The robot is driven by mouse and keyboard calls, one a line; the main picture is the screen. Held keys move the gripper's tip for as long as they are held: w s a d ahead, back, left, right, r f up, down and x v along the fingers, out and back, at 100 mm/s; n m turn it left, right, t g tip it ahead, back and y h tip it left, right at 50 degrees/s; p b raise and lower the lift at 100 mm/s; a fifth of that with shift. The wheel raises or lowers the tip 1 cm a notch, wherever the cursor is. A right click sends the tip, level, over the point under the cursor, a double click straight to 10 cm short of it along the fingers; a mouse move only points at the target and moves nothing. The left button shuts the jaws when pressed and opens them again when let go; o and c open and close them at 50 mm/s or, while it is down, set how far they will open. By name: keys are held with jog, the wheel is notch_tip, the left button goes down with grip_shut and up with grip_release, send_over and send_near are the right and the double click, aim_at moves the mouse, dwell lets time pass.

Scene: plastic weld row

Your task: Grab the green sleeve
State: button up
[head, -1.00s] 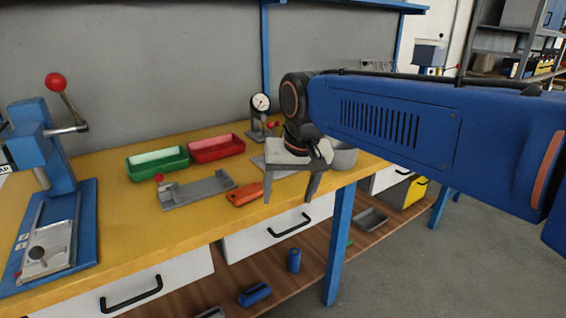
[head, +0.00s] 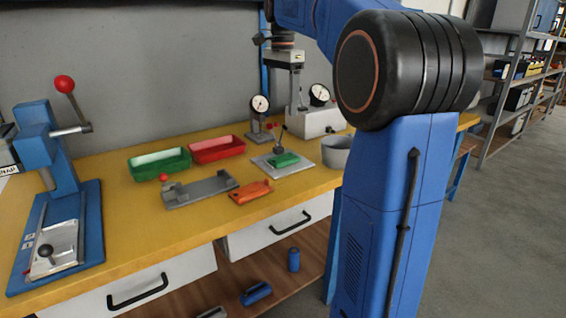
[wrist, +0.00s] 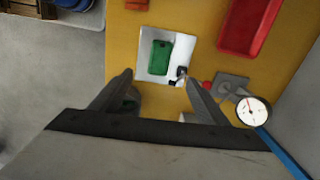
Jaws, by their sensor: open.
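The green sleeve (head: 285,160) lies on a pale metal plate (head: 301,168) on the yellow bench. In the wrist view the green sleeve (wrist: 160,58) lies on the plate ahead of the fingertips, left of a small dark clamp (wrist: 181,75). My gripper (wrist: 160,80) is open, with nothing between its fingers. In the head view it is high above the bench, over the area of the plate and apart from the sleeve.
An orange part (head: 251,192) and a grey fixture (head: 200,189) lie left of the plate. Red (head: 218,149) and green (head: 159,163) trays stand behind. Dial gauges (head: 260,103) stand at the back, and a grey bowl (head: 336,153) is right of the plate.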

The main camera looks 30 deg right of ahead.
send_over(284, 158)
notch_tip(284, 158, down, 12)
jog(key=shift+w+a+r, duration=0.1)
jog(key=shift+w, duration=0.05)
jog(key=shift+f, duration=2.7)
jog(key=c, duration=1.1)
